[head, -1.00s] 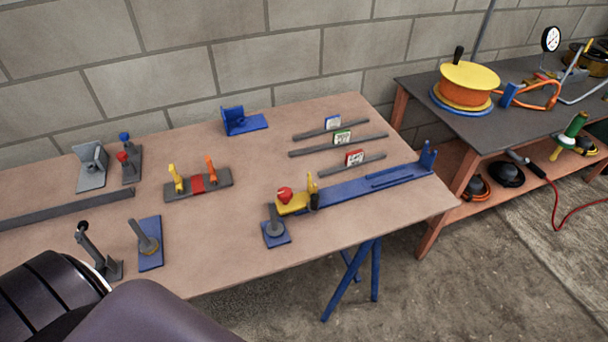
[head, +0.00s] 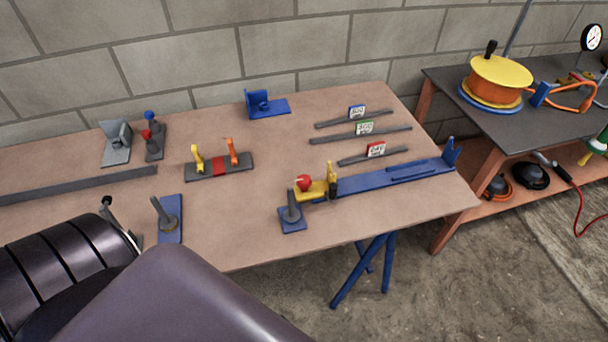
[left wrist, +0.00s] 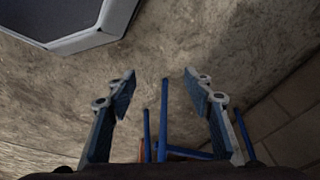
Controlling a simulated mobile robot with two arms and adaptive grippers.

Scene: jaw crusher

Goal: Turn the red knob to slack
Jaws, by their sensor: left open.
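A red knob (head: 304,183) sits on a yellow block (head: 318,190) at the left end of a long blue rail (head: 400,178) on the workbench in the head view. A grey post on a small blue base (head: 292,220) stands just in front of it. Another red ball-shaped top (head: 146,134) is on a grey block at the back left. My left gripper (left wrist: 160,78) is open and empty in the left wrist view, above the concrete floor, with blue trestle legs behind it. It does not show in the head view. My right gripper is not in view.
The wooden bench (head: 250,245) also holds a grey strip with yellow and orange posts (head: 220,166), a blue bracket (head: 268,107) and several labelled bars (head: 360,133). A dark table (head: 450,90) with a yellow-orange reel stands at right. My dark arm covers the bench's front left.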

